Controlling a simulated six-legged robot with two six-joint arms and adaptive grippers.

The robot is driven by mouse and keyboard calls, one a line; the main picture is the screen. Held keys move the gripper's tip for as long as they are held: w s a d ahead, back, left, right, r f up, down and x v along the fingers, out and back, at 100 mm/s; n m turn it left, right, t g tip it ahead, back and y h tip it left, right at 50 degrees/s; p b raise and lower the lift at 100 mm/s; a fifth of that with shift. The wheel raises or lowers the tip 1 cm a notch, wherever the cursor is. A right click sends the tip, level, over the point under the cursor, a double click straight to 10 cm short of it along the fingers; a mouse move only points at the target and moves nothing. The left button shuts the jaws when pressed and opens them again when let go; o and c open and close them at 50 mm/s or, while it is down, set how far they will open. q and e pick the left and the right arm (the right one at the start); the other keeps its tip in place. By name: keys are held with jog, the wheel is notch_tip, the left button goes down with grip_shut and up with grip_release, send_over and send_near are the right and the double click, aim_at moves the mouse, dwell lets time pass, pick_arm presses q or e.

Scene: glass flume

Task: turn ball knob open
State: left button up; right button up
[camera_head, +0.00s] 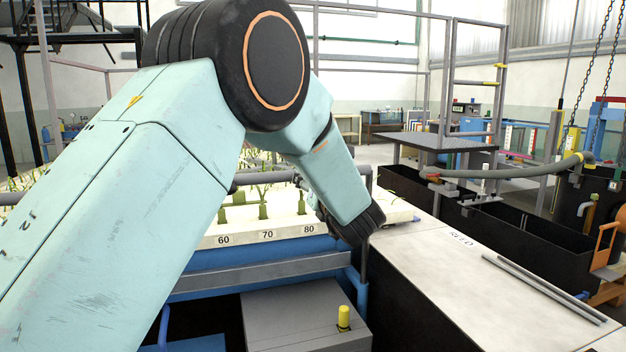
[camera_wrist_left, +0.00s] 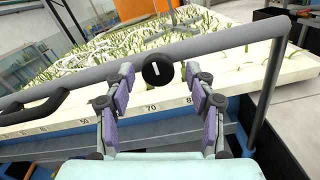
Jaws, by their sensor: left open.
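The ball knob (camera_wrist_left: 158,70) is a black ball with a short white mark, seen in the left wrist view in front of the grey rail. My left gripper (camera_wrist_left: 159,84) is open, its purple-padded fingers on either side of the picture's middle. The knob appears between the fingertips, with a gap on both sides. I cannot tell how far beyond the tips it lies. In the head view my left arm crosses the picture and hides the knob and most of the gripper. My right gripper is not in view.
The grey rail (camera_wrist_left: 222,42) runs behind the knob, along a white planted bed (camera_wrist_left: 270,77) with green shoots. In the head view a pale bench top (camera_head: 455,265) lies to the right with two rods (camera_head: 545,287). A grey box (camera_head: 300,318) with a yellow knob (camera_head: 343,318) stands low in front.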

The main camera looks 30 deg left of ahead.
pick_arm(q)
jog(key=shift+w+a+f, duration=0.15)
jog(key=shift+w+a, duration=0.1)
jog(key=shift+a, duration=0.3)
jog(key=shift+w+a+f, duration=0.15)
jog(key=shift+w+a, duration=0.05)
jog(key=shift+a, duration=0.35)
jog(key=shift+d+r, duration=0.25)
jog(key=shift+d, duration=0.3)
jog(key=shift+c, duration=1.3)
jog(key=shift+a+f, duration=0.15)
jog(key=shift+a, duration=0.15)
jog(key=c, duration=0.9)
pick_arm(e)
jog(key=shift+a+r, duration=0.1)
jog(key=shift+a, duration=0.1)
